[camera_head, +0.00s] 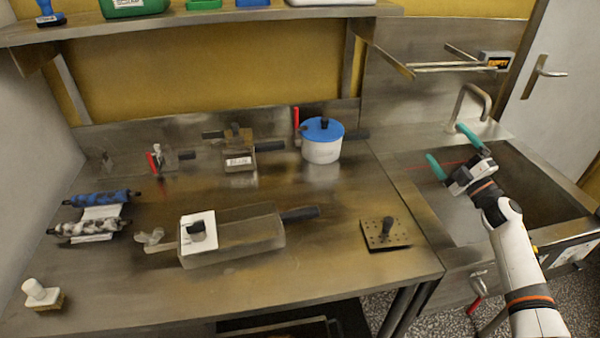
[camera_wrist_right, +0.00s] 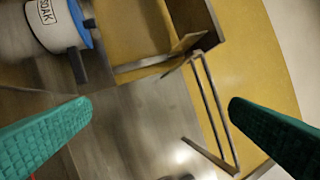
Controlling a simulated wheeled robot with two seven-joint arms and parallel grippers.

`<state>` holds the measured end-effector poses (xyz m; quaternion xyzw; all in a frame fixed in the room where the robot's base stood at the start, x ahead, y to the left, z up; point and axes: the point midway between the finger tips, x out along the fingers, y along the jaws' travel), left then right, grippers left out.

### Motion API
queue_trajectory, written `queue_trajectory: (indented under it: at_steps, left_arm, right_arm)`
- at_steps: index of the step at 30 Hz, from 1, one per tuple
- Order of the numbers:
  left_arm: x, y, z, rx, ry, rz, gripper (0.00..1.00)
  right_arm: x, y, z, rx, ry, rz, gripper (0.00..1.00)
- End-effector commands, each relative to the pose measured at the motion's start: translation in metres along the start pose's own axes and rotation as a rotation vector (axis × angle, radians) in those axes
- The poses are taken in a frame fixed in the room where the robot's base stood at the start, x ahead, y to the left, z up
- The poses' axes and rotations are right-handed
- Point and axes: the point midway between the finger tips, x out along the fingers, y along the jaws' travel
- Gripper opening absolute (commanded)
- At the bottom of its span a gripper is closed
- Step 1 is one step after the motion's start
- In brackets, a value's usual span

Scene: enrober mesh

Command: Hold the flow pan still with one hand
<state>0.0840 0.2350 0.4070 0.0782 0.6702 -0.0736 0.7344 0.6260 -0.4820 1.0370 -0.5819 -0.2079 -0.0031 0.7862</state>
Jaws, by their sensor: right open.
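A long rectangular metal pan (camera_head: 255,236), which looks like the flow pan, lies on the steel worktop near the front middle. Its dark handle (camera_head: 300,213) points right. A white plate (camera_head: 187,240) with a black knob sits over its left part. My right gripper (camera_head: 444,141) is over the sink side, well to the right of the pan and apart from it. Its teal fingers are spread with nothing between them, as the right wrist view (camera_wrist_right: 160,105) also shows. My left gripper is in neither view.
A white pot with a blue lid (camera_head: 322,147) stands at the back of the worktop (camera_head: 340,285). A perforated plate with a knob (camera_head: 385,234) lies right of the pan. Rollers (camera_head: 97,198) lie at left. The sink (camera_head: 545,195) has a tap (camera_head: 470,98); a wall rack (camera_head: 455,67) hangs above.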

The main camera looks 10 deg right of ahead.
Motion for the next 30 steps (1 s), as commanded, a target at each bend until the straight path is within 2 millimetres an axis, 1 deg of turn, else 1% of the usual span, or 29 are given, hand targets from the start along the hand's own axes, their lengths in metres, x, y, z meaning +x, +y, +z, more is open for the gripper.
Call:
queue_trajectory:
  at_steps: [1, 2, 3, 5, 6, 8, 9, 11, 12, 14, 15, 17, 18, 20, 21, 23, 25, 27, 30]
  left_arm:
    - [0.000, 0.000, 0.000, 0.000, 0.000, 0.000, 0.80]
    - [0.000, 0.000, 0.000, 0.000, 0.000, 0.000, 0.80]
    - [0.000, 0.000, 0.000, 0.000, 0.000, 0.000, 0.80]
    - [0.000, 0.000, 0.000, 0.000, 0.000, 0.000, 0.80]
    - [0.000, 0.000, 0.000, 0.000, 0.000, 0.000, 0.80]
    - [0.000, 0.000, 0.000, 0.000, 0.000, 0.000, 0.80]
    - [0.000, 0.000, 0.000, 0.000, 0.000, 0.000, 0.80]
    - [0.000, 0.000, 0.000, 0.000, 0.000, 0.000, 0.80]
    - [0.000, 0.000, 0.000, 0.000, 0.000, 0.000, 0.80]
    - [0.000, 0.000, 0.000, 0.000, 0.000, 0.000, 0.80]
    - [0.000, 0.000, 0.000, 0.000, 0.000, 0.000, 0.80]
    - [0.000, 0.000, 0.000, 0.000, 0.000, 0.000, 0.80]
    - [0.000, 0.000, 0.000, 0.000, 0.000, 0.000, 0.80]
    - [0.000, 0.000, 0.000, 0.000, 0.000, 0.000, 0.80]
    - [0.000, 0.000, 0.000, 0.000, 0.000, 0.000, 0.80]
    - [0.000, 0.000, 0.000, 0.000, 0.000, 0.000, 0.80]
    - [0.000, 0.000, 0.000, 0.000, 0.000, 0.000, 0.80]
    - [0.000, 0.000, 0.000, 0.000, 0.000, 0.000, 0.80]
    - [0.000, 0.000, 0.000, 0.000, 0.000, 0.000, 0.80]
  right_arm:
    - [0.020, 0.004, 0.026, 0.002, -0.079, 0.016, 1.00]
    - [0.030, 0.007, 0.040, 0.002, -0.125, 0.028, 1.00]
    - [0.042, 0.012, 0.060, 0.002, -0.187, 0.046, 1.00]
    - [0.059, 0.019, 0.092, 0.000, -0.281, 0.078, 1.00]
    - [0.069, 0.024, 0.113, -0.002, -0.345, 0.101, 1.00]
    - [0.082, 0.030, 0.146, -0.009, -0.444, 0.139, 1.00]
    - [0.090, 0.034, 0.168, -0.018, -0.511, 0.168, 1.00]
    - [0.100, 0.042, 0.202, -0.032, -0.613, 0.217, 1.00]
    - [0.105, 0.047, 0.225, -0.046, -0.683, 0.255, 1.00]
    - [0.110, 0.055, 0.259, -0.072, -0.791, 0.319, 1.00]
    - [0.111, 0.060, 0.282, -0.096, -0.865, 0.370, 1.00]
    - [0.111, 0.070, 0.317, -0.142, -0.980, 0.460, 1.00]
    - [0.109, 0.077, 0.340, -0.184, -1.059, 0.533, 1.00]
    - [0.102, 0.088, 0.367, -0.256, -1.164, 0.656, 1.00]
    - [0.097, 0.095, 0.382, -0.313, -1.224, 0.744, 1.00]
    - [0.088, 0.105, 0.396, -0.407, -1.294, 0.883, 1.00]
    - [0.078, 0.113, 0.404, -0.530, -1.343, 1.053, 1.00]
    - [0.070, 0.118, 0.402, -0.656, -1.355, 1.218, 1.00]
    - [0.064, 0.117, 0.391, -0.825, -1.316, 1.426, 1.00]
